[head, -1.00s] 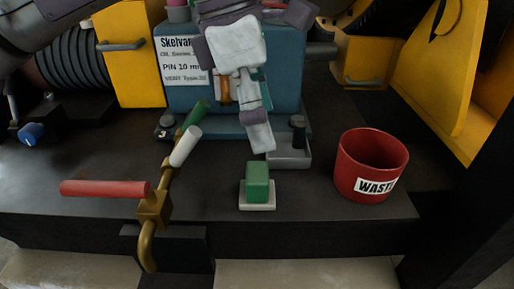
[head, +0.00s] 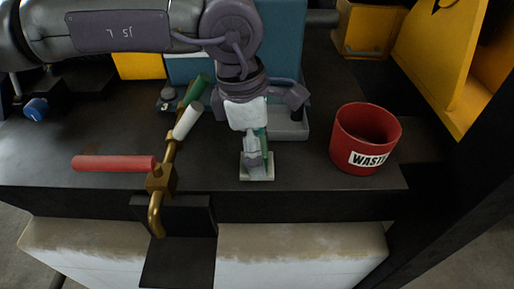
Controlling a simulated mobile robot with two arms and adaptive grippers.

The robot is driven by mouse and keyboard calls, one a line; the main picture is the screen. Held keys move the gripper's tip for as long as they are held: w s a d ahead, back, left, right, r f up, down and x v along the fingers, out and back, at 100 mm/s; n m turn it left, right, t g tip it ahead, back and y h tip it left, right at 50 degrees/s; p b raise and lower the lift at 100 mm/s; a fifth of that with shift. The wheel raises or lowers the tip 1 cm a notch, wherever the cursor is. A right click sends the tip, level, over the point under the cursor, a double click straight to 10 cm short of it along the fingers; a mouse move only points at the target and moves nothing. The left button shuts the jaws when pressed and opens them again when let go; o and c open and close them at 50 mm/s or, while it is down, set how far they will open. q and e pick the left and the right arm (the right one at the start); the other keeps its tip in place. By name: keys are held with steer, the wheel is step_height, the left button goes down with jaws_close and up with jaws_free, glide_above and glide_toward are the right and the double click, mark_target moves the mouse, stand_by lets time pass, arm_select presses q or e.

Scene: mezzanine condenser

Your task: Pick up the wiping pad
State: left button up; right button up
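The wiping pad (head: 261,176) appears as a pale square base on the dark bench, near its front edge, with a green block on top. Most of the green part is hidden behind my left gripper (head: 254,160), with only a green sliver showing beside the fingers. My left gripper points down right over the pad, its fingers overlapping the green block in the picture. I cannot tell whether the fingers touch it or are closed on it. My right gripper is not in view.
A red waste bin (head: 365,139) stands to the right of the pad. To the left is a brass valve (head: 160,181) with red, white and green handles. A grey tray (head: 290,130) is behind the pad. The bench between pad and bin is clear.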

arm_select(q)
steer(key=shift+d+f, duration=0.15)
steer(key=shift+f, duration=0.85)
steer(key=c, duration=1.4)
steer(key=shift+r+b, duration=0.3)
steer(key=shift+r, duration=0.3)
step_height(320, 180, up, 2)
steer(key=shift+r+b, duration=0.25)
steer(key=shift+b, duration=0.5)
steer(key=s+d+r+b, duration=0.1)
steer(key=s+d+r, duration=0.1)
steer(key=d, duration=0.1)
steer(key=s+d+r+b, duration=0.1)
steer(key=s+d+r, duration=0.1)
steer(key=d+r, duration=0.1)
steer(key=s+d+r+b, duration=0.1)
steer(key=s+d+r, duration=0.1)
steer(key=d, duration=0.2)
steer(key=shift+r, duration=0.25)
